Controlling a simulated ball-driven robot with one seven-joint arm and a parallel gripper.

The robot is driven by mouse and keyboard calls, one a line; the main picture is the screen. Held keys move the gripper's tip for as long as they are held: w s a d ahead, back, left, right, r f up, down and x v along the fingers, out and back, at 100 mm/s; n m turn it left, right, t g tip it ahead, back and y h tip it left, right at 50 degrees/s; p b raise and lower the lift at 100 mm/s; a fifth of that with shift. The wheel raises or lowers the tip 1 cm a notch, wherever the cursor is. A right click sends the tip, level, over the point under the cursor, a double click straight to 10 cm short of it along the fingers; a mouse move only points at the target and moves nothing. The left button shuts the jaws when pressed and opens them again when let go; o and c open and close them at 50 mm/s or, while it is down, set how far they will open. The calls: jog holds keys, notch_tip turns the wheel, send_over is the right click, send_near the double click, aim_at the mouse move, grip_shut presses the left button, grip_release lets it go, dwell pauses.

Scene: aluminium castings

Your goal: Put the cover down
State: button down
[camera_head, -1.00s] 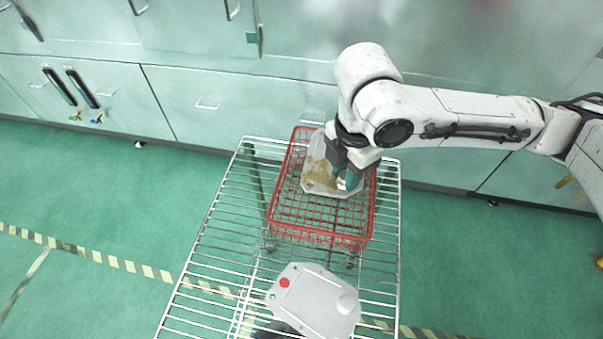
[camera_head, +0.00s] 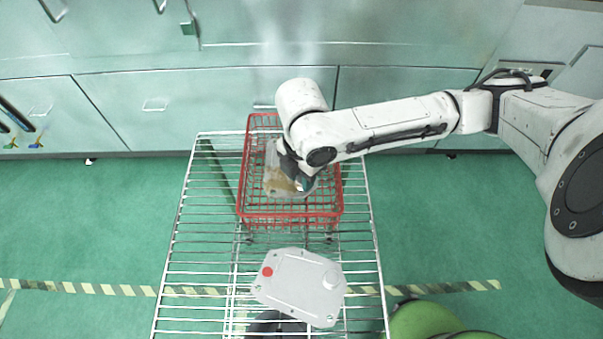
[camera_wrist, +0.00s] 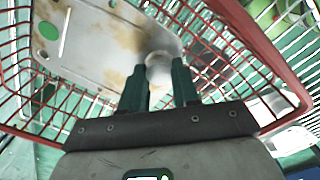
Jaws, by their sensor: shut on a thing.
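A stained grey cover (camera_head: 277,184) with brown patches is in or just above the red wire basket (camera_head: 290,216). In the wrist view the cover (camera_wrist: 100,45) shows a green dot and a round boss. My gripper (camera_wrist: 160,80) is shut on the boss, one finger on each side. In the head view my gripper (camera_head: 304,184) is over the basket and hides part of the cover. I cannot tell whether the cover touches the basket floor.
The basket stands on a wire rack (camera_head: 200,235). A second grey cover (camera_head: 300,285) with a red dot lies on the rack in front of the basket, with a dark object (camera_head: 272,322) partly hidden under it. Rack wires left of the basket are bare. Cabinets (camera_head: 220,105) stand behind.

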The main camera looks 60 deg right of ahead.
jog(key=shift+f, duration=0.15)
jog(key=c, duration=0.8)
grip_release()
notch_tip(320, 180, up, 12)
jog(key=shift+r, duration=0.2)
